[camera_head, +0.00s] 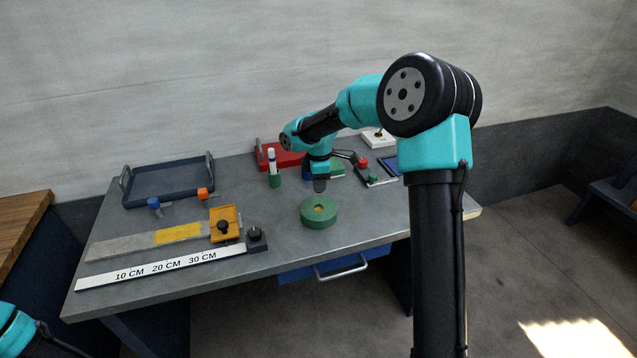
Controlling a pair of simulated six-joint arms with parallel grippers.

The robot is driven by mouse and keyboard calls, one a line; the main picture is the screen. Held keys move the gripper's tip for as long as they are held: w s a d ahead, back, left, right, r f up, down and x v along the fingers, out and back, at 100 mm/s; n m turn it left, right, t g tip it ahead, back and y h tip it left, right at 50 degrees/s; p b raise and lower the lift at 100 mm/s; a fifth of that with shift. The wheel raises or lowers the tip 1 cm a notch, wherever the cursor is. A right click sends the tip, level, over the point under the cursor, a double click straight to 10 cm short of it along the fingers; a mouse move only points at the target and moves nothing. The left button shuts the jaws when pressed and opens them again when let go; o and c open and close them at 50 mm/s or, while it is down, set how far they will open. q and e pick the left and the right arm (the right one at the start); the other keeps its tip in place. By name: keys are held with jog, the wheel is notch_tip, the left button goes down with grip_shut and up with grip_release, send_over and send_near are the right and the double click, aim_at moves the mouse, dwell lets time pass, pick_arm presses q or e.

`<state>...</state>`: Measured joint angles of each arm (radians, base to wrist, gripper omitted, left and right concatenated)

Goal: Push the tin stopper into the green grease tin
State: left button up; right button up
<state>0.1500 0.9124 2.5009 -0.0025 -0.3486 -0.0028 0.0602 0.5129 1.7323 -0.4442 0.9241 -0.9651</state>
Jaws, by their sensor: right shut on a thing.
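The green grease tin (318,216) is a low round tin lying flat on the grey bench, with a small orange-yellow spot in the middle of its top. My right gripper (320,187) points down just above the back part of the tin. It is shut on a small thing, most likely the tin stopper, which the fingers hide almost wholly. I cannot tell whether that thing touches the tin. Of my left arm only a part shows in the bottom left corner; its gripper is out of view.
A dark blue tray (168,182) stands at the back left. A grey bar with a yellow band (178,233) and a white ruler (165,269) lie front left. A green-based marker (273,168) and a red tray (283,155) stand behind the tin.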

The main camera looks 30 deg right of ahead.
jog(key=shift+f, duration=0.1)
send_over(319, 210)
jog(key=shift+f, duration=2.75)
jog(key=shift+f, duration=1.15)
jog(key=o, duration=1)
notch_tip(319, 210, up, 17)
jog(key=shift+r, duration=0.2)
jog(key=shift+a, duration=0.1)
dwell(0.3)
